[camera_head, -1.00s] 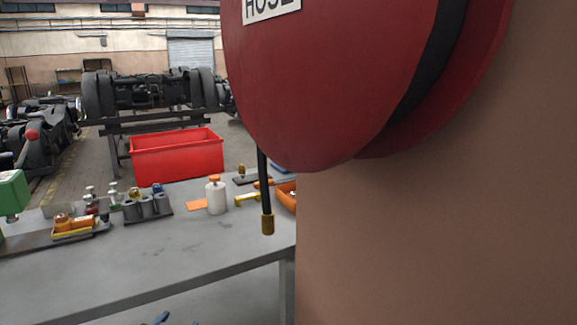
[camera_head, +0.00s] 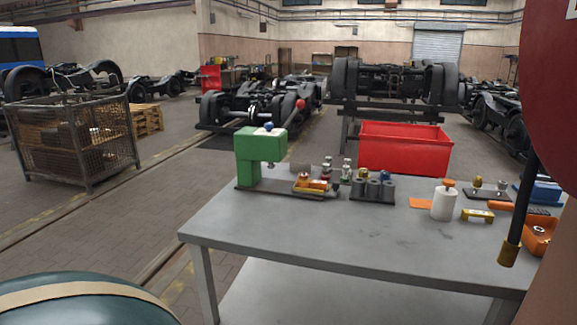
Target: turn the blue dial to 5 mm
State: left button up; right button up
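A small blue knob (camera_head: 268,126) sits on top of the green C-shaped press (camera_head: 250,151), which stands on the left part of the grey workbench. A pale patch shows around the knob's base. It is too small to read any scale or number. Another small blue part (camera_head: 384,176) shows behind the grey cylinder block (camera_head: 371,190). I cannot tell for certain which one is the dial. Neither of my grippers is in view.
The grey bench (camera_head: 300,226) stands ahead with clear front space. A yellow and orange tray (camera_head: 315,189), white bottle (camera_head: 443,203) and orange bin (camera_head: 539,236) are on it. A dark green rounded object (camera_head: 75,303) is at lower left.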

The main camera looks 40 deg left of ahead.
aim_at(269, 126)
jog(key=u, duration=1.6)
jog(key=z, duration=0.4)
jog(key=j+z, duration=0.15)
jog(key=z, duration=0.2)
jog(key=i+j+z, duration=0.1)
jog(key=z, duration=0.3)
jog(key=j+z, duration=0.35)
jog(key=j, duration=0.15)
jog(key=j+z, duration=0.35)
jog(key=j, duration=0.2)
jog(key=k+j+z, duration=0.15)
jog(key=j, duration=0.2)
jog(key=j+z, duration=0.1)
jog(key=j, duration=0.25)
jog(key=k+j+z, duration=0.15)
jog(key=j, duration=0.2)
jog(key=k+j, duration=0.1)
jog(key=j, duration=0.35)
jog(key=k+j, duration=0.15)
jog(key=j, duration=0.25)
jog(key=k+j, duration=0.1)
jog(key=j, duration=0.35)
jog(key=k+j+z, duration=0.1)
jog(key=j, duration=0.3)
jog(key=k+j, duration=0.15)
jog(key=j, duration=0.3)
